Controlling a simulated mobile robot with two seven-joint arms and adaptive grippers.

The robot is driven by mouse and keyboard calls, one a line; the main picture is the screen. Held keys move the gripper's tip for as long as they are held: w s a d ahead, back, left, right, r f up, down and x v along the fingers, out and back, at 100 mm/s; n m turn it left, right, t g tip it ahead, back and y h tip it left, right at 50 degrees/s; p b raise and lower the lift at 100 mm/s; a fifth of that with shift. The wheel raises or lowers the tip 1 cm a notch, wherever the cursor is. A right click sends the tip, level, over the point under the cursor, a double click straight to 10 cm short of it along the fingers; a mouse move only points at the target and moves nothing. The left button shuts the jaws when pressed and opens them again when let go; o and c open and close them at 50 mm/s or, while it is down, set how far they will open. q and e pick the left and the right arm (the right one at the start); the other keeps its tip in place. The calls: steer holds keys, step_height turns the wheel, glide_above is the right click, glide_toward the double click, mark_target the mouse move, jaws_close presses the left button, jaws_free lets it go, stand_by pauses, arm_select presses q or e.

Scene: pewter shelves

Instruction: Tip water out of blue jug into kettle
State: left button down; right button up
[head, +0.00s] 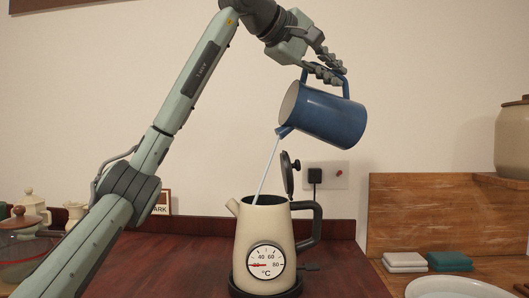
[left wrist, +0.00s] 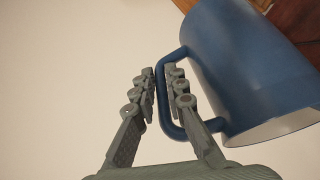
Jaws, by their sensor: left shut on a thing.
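The blue jug (head: 326,117) is tilted in the air above the kettle, its spout low and to the left. My left gripper (head: 328,76) is shut on the jug's handle; the left wrist view shows its fingers (left wrist: 162,88) on either side of the handle, with the jug (left wrist: 240,65) beyond. A thin stream of water (head: 268,168) falls from the spout into the kettle's open top. The cream kettle (head: 262,228) stands upright on a dark base, its black lid (head: 288,174) raised. Its dial needle points left, near the low end. My right gripper is not in view.
Behind the kettle is a wall socket with a black plug (head: 315,175). At right are a wooden board (head: 420,208), folded cloths (head: 405,260), a white plate (head: 455,288) and a large crock (head: 513,140). Pots and jars (head: 30,205) stand at left, behind my arm.

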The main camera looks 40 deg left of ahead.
arm_select(q)
steer(key=shift+s+r, duration=0.15)
steer(key=shift+r, duration=0.05)
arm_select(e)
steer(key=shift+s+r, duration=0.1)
arm_select(q)
steer(key=shift+s+a+r, duration=0.1)
steer(key=shift+s+a, duration=0.05)
steer(key=shift+a, duration=0.05)
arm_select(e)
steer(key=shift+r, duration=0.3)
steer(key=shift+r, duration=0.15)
arm_select(q)
steer(key=shift+s+a+b, duration=0.15)
steer(key=shift+b, duration=0.15)
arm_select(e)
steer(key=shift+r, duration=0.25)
arm_select(q)
steer(key=shift+r+t, duration=0.1)
steer(key=shift+t, duration=0.2)
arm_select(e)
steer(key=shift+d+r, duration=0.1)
arm_select(q)
steer(key=shift+s+a, duration=0.15)
steer(key=shift+s, duration=0.05)
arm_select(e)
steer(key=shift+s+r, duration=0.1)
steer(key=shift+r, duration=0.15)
